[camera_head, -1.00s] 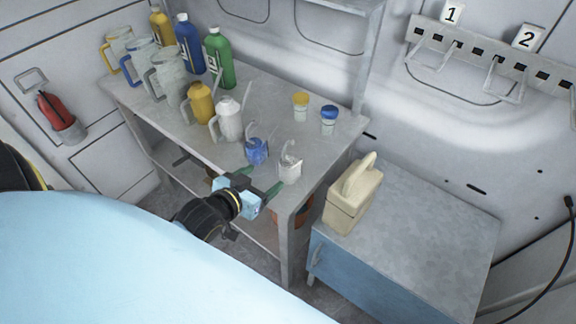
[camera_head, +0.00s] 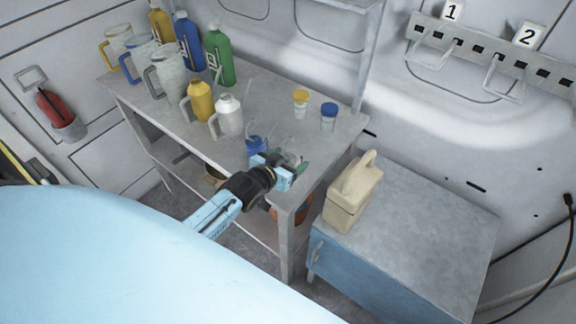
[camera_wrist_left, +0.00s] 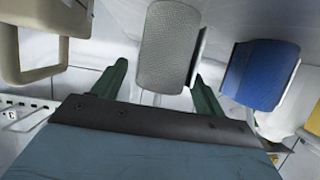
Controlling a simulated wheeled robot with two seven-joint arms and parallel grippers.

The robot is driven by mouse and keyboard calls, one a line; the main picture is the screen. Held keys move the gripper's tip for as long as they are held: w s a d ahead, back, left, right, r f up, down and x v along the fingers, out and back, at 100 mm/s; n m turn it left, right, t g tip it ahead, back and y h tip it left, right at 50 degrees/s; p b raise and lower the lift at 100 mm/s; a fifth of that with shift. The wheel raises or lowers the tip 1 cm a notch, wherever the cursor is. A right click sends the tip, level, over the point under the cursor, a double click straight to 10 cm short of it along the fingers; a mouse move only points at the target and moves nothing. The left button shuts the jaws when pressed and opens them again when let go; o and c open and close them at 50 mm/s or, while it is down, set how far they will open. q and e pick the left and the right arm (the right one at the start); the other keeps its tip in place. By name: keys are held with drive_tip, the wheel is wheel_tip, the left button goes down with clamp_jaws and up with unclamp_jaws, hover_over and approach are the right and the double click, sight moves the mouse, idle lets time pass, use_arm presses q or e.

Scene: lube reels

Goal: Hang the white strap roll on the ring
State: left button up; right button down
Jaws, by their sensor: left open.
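The white strap roll (camera_head: 291,158) stands near the front right corner of the metal workbench, partly hidden by my left gripper in the head view. In the left wrist view the white roll (camera_wrist_left: 168,45) appears as a pale textured block between the two green fingers. My left gripper (camera_head: 284,169) is open around or just short of it; I cannot tell whether the fingers touch it. The gripper (camera_wrist_left: 160,72) fills the lower wrist view. Wire rings hang from a wall rail at the upper right: one ring (camera_head: 431,62) below label 1, another (camera_head: 490,76) below label 2. My right gripper is not in view.
A blue strap roll (camera_head: 255,144) stands close beside the white one and also shows in the wrist view (camera_wrist_left: 258,72). A white bottle (camera_head: 230,115) and other bottles and jugs stand farther left. A cream canister (camera_head: 350,197) stands on the blue cabinet (camera_head: 430,230).

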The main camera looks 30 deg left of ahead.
use_arm(q)
drive_tip(key=c, duration=1.2)
